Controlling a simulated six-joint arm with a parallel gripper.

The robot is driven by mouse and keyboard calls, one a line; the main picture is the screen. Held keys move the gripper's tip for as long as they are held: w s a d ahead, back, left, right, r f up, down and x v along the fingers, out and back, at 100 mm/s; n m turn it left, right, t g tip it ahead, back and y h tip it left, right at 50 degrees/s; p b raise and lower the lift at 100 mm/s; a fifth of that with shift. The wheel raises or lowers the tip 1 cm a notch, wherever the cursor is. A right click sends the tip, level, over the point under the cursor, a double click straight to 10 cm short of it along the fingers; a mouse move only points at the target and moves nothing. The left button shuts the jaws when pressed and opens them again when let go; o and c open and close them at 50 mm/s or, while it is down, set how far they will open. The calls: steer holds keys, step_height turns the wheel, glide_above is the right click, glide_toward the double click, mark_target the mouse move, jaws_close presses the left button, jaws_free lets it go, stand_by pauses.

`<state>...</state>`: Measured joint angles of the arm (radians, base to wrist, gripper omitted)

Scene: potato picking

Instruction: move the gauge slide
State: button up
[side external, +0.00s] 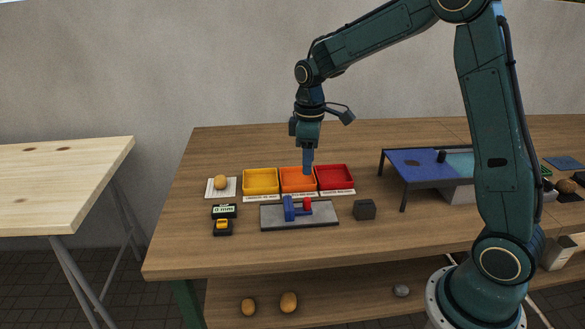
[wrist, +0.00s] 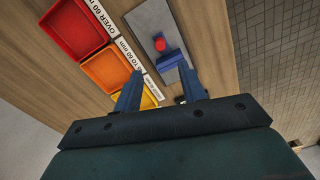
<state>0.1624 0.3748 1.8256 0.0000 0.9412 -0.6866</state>
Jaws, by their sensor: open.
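The gauge is a grey plate (side external: 325,221) with blue parts (side external: 289,207) and a red knob (side external: 307,203), lying flat on the table in front of the colored bins. In the wrist view the grey plate (wrist: 151,20) shows at top center, with the red knob (wrist: 160,44) beside a blue block (wrist: 170,62). I cannot tell exactly which blue parts belong to the slide. My gripper (side external: 307,171) points down above the orange bin, behind the gauge in the side view. In the wrist view its fingers (wrist: 160,90) are spread with nothing between them.
Yellow (side external: 260,181), orange (side external: 292,186) and red (side external: 334,178) bins stand in a row behind the gauge. A potato (side external: 221,182) sits on a white pad (side external: 213,192) at left. A dark cube (side external: 365,209) stands right of the gauge; a small display (side external: 224,211) stands left.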

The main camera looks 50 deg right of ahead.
mark_target(307, 199)
step_height(307, 199, down, 12)
steer(key=shift+f, duration=0.25)
stand_by(0.4)
jaws_close()
